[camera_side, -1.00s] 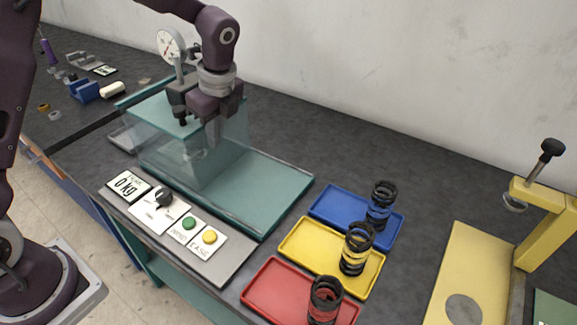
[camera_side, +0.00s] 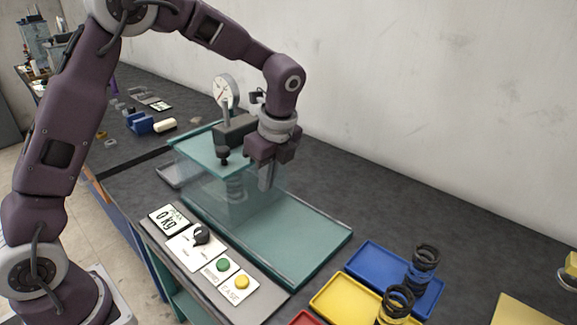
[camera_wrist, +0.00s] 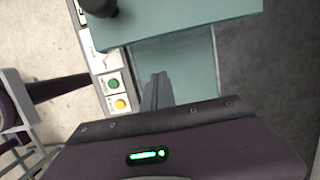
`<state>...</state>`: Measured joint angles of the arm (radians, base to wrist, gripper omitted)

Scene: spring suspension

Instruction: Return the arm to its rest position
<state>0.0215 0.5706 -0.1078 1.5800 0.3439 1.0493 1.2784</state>
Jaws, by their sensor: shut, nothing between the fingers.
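My gripper (camera_side: 268,182) is shut and empty. It points down in the side view, just right of the press head (camera_side: 236,130), above the teal base. In the wrist view its fingers (camera_wrist: 157,88) are together over the teal base (camera_wrist: 180,60). My arm is bent, reaching from the left over the bench. The spring tester has a dial gauge (camera_side: 224,91), a teal top plate (camera_side: 190,143) and clear guard walls. A coiled shape (camera_side: 236,186), likely a spring, shows dimly behind the guard.
Blue (camera_side: 372,262) and yellow (camera_side: 338,298) trays with springs stand at right.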

